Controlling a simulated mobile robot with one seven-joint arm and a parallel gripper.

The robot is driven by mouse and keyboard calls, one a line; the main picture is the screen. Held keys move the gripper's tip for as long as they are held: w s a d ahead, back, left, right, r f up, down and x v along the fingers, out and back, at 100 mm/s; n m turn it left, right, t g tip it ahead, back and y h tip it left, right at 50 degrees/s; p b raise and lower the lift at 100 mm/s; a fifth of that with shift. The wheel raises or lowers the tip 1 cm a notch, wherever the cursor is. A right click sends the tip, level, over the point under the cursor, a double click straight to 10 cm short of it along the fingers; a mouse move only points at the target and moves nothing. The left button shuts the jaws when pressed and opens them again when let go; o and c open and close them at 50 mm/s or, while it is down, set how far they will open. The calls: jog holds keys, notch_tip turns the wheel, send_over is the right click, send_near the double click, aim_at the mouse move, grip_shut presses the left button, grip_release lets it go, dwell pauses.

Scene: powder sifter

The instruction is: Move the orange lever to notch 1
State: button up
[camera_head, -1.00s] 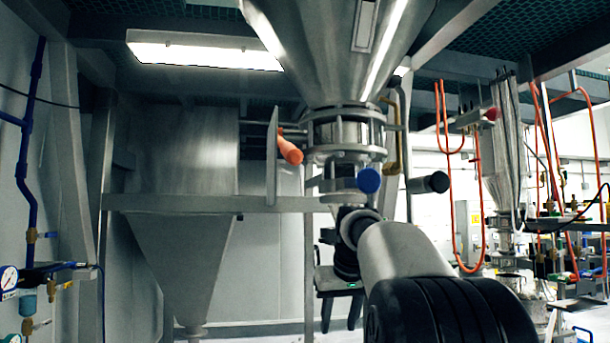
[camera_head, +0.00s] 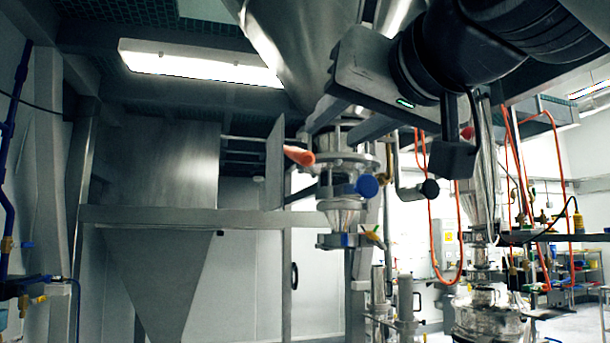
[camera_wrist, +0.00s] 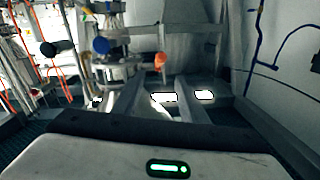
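The orange lever (camera_head: 299,156) sticks out beside an upright grey plate (camera_head: 274,165), left of the metal valve body under the big hopper. It also shows in the wrist view (camera_wrist: 160,61), beyond my fingertips. My gripper (camera_head: 329,133) is raised to the upper right of the lever, with its two fingers apart and nothing between them. In the wrist view, my gripper's fingers (camera_wrist: 159,84) point toward the lever from the near side, without visible contact. Notch marks cannot be made out.
A blue knob (camera_head: 367,186) and a black-ended handle (camera_head: 429,188) stick out right of the lever. The hopper (camera_head: 300,45) hangs above. A grey horizontal beam (camera_head: 160,215) runs below and left. Orange hoses (camera_head: 461,230) hang at the right.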

aim_at(301, 156)
jog(key=p+x, duration=0.2)
jog(key=x, duration=1.3)
jog(key=shift+p, duration=0.4)
jog(key=shift+c, duration=0.5)
grip_shut()
jog(key=shift+w+f, duration=0.1)
jog(key=shift+f, duration=0.1)
